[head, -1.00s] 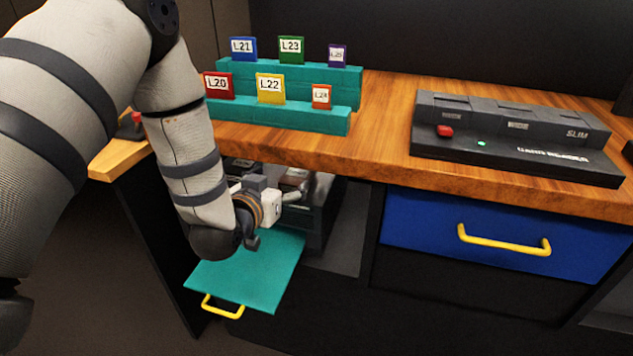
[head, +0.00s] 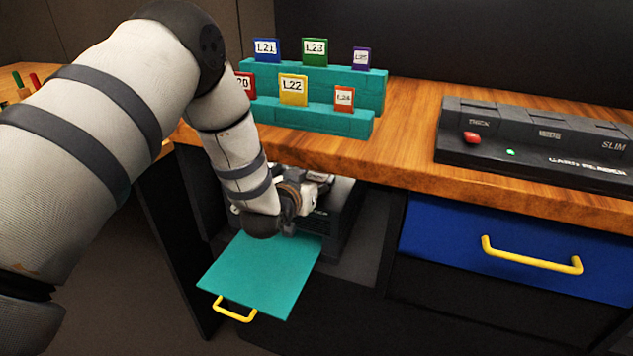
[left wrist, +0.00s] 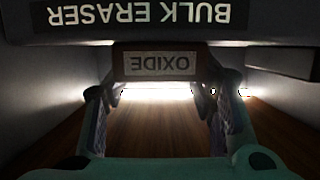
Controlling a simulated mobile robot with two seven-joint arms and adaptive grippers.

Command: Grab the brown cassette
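The brown cassette (left wrist: 160,62) shows in the left wrist view, with an upside-down "OXIDE" label facing the camera. It sits against a dark unit marked "BULK ERASER" (left wrist: 270,16), in the compartment under the bench. My left gripper (left wrist: 160,95) has its two fingers spread wide, one near each side edge of the cassette. I cannot tell whether they touch it. In the head view my left gripper (head: 312,182) reaches into the open compartment, and the cassette cannot be made out there. My right gripper is in neither view.
The teal flap (head: 262,275) with a yellow handle hangs open below my left wrist. The wooden bench top (head: 405,125) is above, carrying labelled cards on a teal rack (head: 310,120) and a card reader (head: 540,145). A blue drawer (head: 440,235) is at the right.

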